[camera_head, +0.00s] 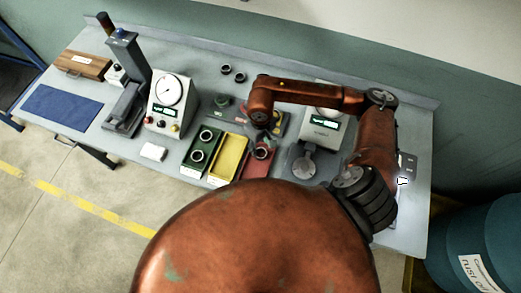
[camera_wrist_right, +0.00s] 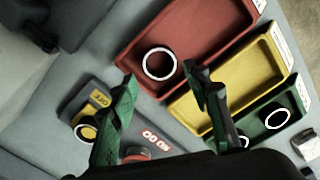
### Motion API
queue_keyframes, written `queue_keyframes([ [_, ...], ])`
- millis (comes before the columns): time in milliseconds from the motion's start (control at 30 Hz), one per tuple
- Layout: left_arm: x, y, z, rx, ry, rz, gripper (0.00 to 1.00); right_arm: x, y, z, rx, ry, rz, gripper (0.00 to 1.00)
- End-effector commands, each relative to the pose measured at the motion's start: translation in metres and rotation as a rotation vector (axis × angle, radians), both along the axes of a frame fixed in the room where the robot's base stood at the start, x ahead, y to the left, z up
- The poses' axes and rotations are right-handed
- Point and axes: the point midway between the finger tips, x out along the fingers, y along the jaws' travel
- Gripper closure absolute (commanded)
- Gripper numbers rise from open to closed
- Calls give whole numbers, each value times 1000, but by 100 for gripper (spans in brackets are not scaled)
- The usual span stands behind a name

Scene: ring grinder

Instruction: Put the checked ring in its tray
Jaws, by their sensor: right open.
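A dark ring with a bright rim lies in the red tray (camera_head: 255,168); in the right wrist view this ring (camera_wrist_right: 143,66) sits near one end of the red tray (camera_wrist_right: 205,35). My right gripper (camera_wrist_right: 160,86) is open above the gauge block and tray edge, with nothing between its green fingers. The grey gauge block (camera_wrist_right: 110,118) carries GO and NO GO marks, and a pale ring (camera_wrist_right: 76,132) shows around its yellow post. The green tray (camera_head: 192,168) holds two rings. The yellow tray (camera_head: 229,160) looks empty. I cannot tell which ring is the checked one.
Two dark rings (camera_head: 226,69) stand at the back of the table. A dial gauge unit (camera_head: 167,100) and a tall stand (camera_head: 128,85) are left of the trays. A scale-like device (camera_head: 322,128) is to the right. A blue mat (camera_head: 62,107) is clear.

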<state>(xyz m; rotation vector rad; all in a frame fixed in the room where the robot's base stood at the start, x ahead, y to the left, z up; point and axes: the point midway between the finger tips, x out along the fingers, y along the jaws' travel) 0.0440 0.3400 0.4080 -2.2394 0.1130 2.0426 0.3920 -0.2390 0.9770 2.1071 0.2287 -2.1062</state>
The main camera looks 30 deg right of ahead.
Motion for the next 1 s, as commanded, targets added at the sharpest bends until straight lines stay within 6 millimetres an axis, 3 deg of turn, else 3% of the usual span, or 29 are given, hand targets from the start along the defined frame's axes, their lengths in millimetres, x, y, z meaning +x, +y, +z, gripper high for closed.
queue_keyframes([
  [200,-1,0,-9,0,2,0,100,1,0,42,-2,-4,1,56],
  [400,-2,0,-12,0,3,0,100,1,0,64,-1,-2,-1,56],
  [1000,-2,0,-12,0,3,1,100,0,0,67,0,0,0,56],
])
